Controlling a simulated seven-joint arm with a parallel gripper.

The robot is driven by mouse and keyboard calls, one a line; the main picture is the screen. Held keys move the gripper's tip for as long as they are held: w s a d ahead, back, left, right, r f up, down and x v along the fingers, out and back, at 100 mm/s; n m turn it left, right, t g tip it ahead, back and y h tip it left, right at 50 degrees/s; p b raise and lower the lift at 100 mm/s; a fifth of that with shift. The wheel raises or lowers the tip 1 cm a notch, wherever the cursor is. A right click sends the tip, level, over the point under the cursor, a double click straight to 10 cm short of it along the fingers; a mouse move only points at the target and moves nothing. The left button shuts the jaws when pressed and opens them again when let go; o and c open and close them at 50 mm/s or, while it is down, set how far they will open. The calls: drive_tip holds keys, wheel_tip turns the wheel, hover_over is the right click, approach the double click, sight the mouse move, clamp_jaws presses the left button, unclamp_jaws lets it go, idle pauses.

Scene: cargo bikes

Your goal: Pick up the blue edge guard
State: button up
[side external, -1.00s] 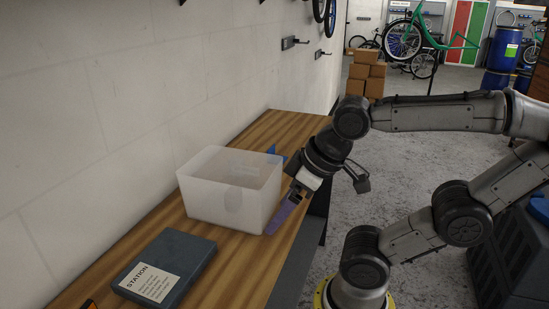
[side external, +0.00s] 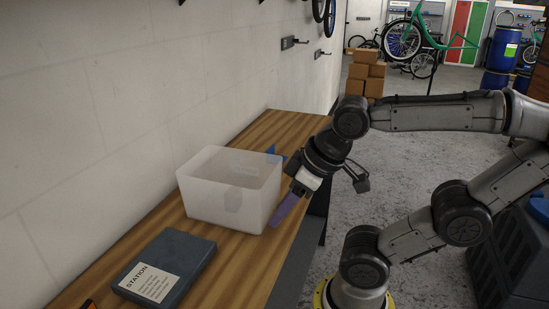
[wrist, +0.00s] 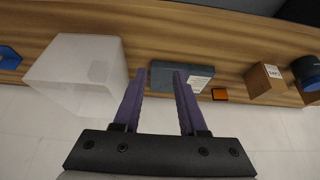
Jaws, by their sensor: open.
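The blue edge guard (side external: 275,152) is on the wooden bench just past the translucent white bin (side external: 230,199), which hides part of it. A blue piece also shows at the far left edge of the wrist view (wrist: 9,58), beyond the bin (wrist: 78,75). My gripper (side external: 280,220), with purple fingers, is on the near side of the bin by the bench's front edge. In the wrist view my gripper (wrist: 158,75) is open with nothing held between the fingers.
A dark case labelled STATION (side external: 166,264) lies on the bench left of the bin; it also shows in the wrist view (wrist: 170,75). An orange item (wrist: 219,94), a cardboard box (wrist: 264,80) and a dark round object (wrist: 308,72) sit further along. A wall backs the bench.

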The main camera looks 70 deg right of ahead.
drive_tip(key=w+d+r+n+h, duration=0.3)
drive_tip(key=w+d+r+n, duration=0.7)
drive_tip(key=w+r+n, duration=0.4)
drive_tip(key=w+d+n+h, duration=0.1)
drive_tip(key=w+d+n, duration=0.3)
drive_tip(key=w+d, duration=0.2)
drive_tip(key=g, duration=0.6)
hover_over(271, 147)
drive_tip(key=a, duration=0.5)
wheel_tip(271, 147, down, 17)
drive_tip(key=shift+m, duration=0.3)
drive_tip(key=x, duration=0.7)
drive_tip(key=shift+d+f, duration=0.1)
drive_tip(key=shift+d, duration=0.25)
drive_tip(key=shift+w+x, duration=0.15)
drive_tip(key=shift+x, duration=1.2)
drive_tip(key=shift+w+x, duration=0.1)
drive_tip(key=shift+x, duration=1.25)
clamp_jaws()
